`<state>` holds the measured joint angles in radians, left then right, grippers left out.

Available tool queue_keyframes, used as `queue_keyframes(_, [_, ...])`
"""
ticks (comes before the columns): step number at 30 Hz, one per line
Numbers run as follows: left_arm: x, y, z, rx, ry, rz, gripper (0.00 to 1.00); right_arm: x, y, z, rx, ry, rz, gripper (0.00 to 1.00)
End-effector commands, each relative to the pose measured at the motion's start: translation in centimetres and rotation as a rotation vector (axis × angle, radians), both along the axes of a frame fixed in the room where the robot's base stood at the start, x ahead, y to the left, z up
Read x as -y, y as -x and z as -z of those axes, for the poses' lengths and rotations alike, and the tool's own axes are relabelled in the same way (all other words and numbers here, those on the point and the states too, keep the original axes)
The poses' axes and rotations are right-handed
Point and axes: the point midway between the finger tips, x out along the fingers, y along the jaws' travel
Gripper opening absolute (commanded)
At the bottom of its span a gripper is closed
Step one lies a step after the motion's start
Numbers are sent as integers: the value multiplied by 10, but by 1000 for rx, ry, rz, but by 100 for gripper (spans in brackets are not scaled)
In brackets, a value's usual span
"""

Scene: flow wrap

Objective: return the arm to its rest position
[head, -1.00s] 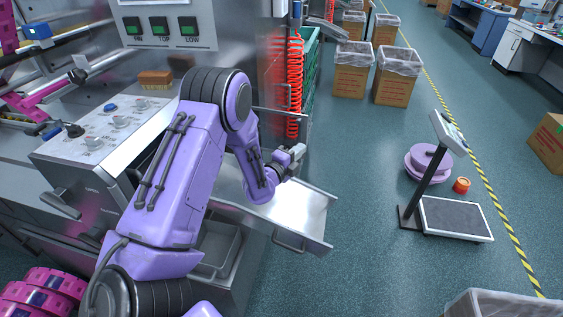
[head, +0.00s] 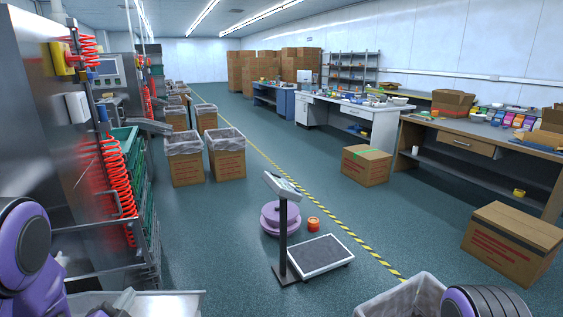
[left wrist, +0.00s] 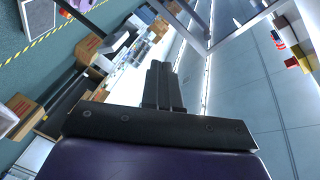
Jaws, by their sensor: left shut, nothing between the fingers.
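My left arm (head: 25,250) shows purple at the lower left corner of the head view, beside the steel machine. Its forearm end is low by the steel outfeed tray (head: 185,305), and the gripper is hardly visible there. In the left wrist view my left gripper (left wrist: 159,68) shows its two dark fingers together, with nothing between them. It points out over the room and touches nothing that I can see. Part of my right arm (head: 485,302) shows at the bottom right of the head view. My right gripper is out of sight.
A red coiled hose (head: 122,190) hangs on the machine's side near my left arm. A floor scale (head: 318,256) stands mid-floor beside a purple reel (head: 281,219). A lined bin (head: 405,297) is at the front right. Lined cartons (head: 188,166) stand farther back. Open floor lies between.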

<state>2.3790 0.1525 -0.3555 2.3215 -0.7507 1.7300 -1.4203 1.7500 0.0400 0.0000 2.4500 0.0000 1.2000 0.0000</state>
Motion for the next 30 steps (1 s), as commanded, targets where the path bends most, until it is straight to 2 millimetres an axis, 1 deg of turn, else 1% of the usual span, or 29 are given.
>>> queue_keyframes(1, [3,5,15,-31,173,-52,0,0,0,0,0,0,0,43])
queue_keyframes(2, [4,10,28,-54,288,-93,0,0,0,0,0,0,0,43])
queue_keyframes(3, [8,19,48,-92,441,-160,0,0,0,0,0,0,0,43])
queue_keyframes(5, [15,39,83,-152,666,-284,0,0,0,0,0,0,0,43])
queue_keyframes(6, [21,59,111,-197,808,-386,0,0,0,0,0,0,0,43])
queue_keyframes(8, [33,95,152,-263,998,-563,0,0,0,0,0,0,0,43])
queue_keyframes(9, [42,122,176,-302,1089,-681,0,0,0,0,0,0,0,43])
queue_keyframes(11, [54,163,206,-356,1172,-839,0,0,0,0,0,0,0,43])
queue_keyframes(12, [62,189,221,-395,1194,-922,0,0,0,0,0,0,0,43])
queue_keyframes(13, [67,207,231,-425,1194,-970,0,0,0,0,0,0,0,43])
queue_keyframes(15, [78,244,247,-502,1164,-1036,0,0,0,0,0,0,0,43])
queue_keyframes(18, [88,274,261,-577,1137,-1067,0,0,0,0,0,0,0,43])
queue_keyframes(19, [89,279,263,-587,1131,-1073,0,0,0,0,0,0,0,43])
queue_keyframes(21, [89,285,265,-599,1123,-1081,0,0,0,0,0,0,0,43])
queue_keyframes(30, [88,284,265,-597,1123,-1078,0,0,0,0,0,0,0,43])
